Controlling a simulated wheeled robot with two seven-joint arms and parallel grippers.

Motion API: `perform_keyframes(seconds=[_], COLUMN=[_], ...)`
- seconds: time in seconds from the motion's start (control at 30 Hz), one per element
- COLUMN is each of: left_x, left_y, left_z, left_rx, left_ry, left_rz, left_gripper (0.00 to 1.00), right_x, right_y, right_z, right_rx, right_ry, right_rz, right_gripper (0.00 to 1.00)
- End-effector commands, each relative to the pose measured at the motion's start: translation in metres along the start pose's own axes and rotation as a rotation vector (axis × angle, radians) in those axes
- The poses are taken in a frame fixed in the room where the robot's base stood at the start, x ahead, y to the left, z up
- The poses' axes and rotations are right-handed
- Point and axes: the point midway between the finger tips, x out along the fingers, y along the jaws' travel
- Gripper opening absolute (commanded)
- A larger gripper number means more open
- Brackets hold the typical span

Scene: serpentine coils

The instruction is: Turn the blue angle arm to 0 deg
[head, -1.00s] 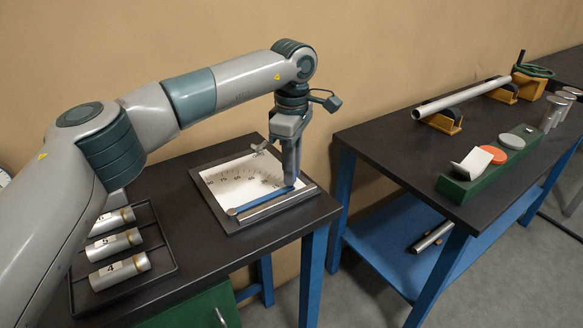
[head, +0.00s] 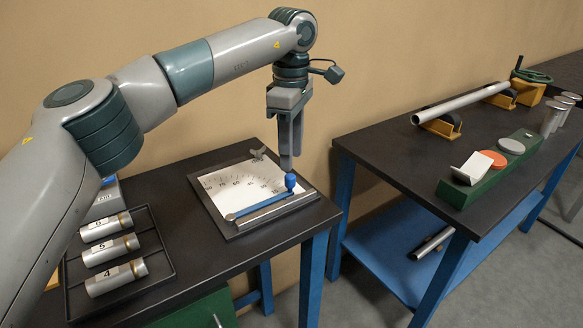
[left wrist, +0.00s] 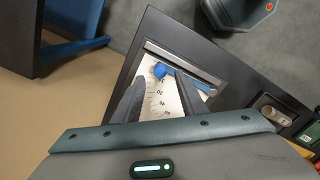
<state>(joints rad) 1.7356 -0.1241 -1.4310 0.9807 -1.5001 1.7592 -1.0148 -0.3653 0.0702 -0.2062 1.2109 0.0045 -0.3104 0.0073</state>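The blue angle arm (head: 262,205) lies flat on a white dial sheet (head: 222,186) printed with a degree scale. It runs along the front edge, close beside a silver bar (head: 275,208); I cannot tell whether they touch. Its upright blue knob (head: 290,181) is at the right end and also shows in the left wrist view (left wrist: 160,70). My left gripper (head: 290,163) points down just above the knob. Its fingers are apart and empty, and in the left wrist view the knob appears between the fingertips (left wrist: 160,76). My right gripper is not in view.
A wing screw (head: 258,153) stands at the back of the dial's dark frame. A rack (head: 172,262) with several numbered cylinders is at the left. Another table (head: 385,165) at the right holds a long tube (head: 460,101) and a green block (head: 462,191).

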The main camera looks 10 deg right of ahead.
Motion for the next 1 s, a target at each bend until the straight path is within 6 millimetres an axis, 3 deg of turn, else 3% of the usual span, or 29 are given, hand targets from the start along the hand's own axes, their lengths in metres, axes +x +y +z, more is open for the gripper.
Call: perform_keyframes(seconds=[0.3, 0.5, 0.7, 1.0], left_x=[-0.067, -0.099, -0.113, -0.115], left_y=[0.0, 0.0, 0.0, 0.0], left_z=[0.001, 0.001, 0.001, 0.001], left_rx=[-0.001, -0.001, 0.001, 0.001], left_ry=[0.001, 0.0, -0.001, -0.001], left_rz=[0.002, 0.001, 0.0, 0.0], left_gripper=[0.38, 0.38, 0.38, 0.38], right_x=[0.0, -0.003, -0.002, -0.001], right_y=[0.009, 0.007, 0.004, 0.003], right_z=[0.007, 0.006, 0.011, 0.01], right_rx=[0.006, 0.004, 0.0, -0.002], right_ry=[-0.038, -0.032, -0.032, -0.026], right_rz=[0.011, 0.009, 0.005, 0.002], right_gripper=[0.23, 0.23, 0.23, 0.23])
